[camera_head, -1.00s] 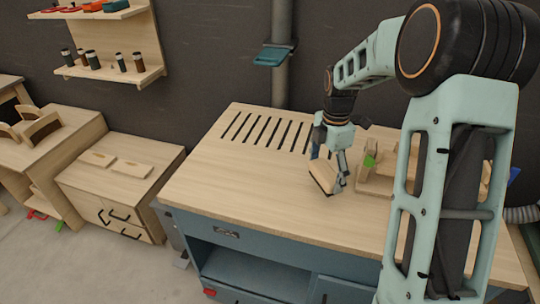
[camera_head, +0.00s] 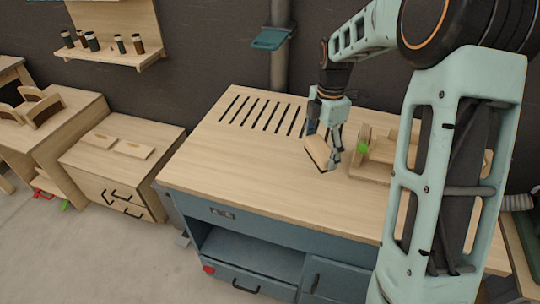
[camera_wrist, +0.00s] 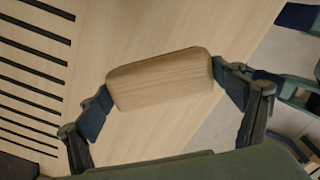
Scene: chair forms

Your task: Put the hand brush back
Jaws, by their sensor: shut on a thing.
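The hand brush, a light wooden block (camera_head: 318,152), is held in my gripper (camera_head: 322,150) over the workbench top (camera_head: 240,155). In the wrist view the wooden block (camera_wrist: 160,80) lies between my two fingers (camera_wrist: 158,92), which press on its two ends. In the head view the block is tilted, its lower edge close to the bench top; I cannot tell whether it touches.
A wooden fixture with a green part (camera_head: 362,147) stands just right of my gripper. Dark slots (camera_head: 262,112) run across the bench's back left. The front left of the bench is clear. A teal holder (camera_head: 270,38) is on the wall pipe.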

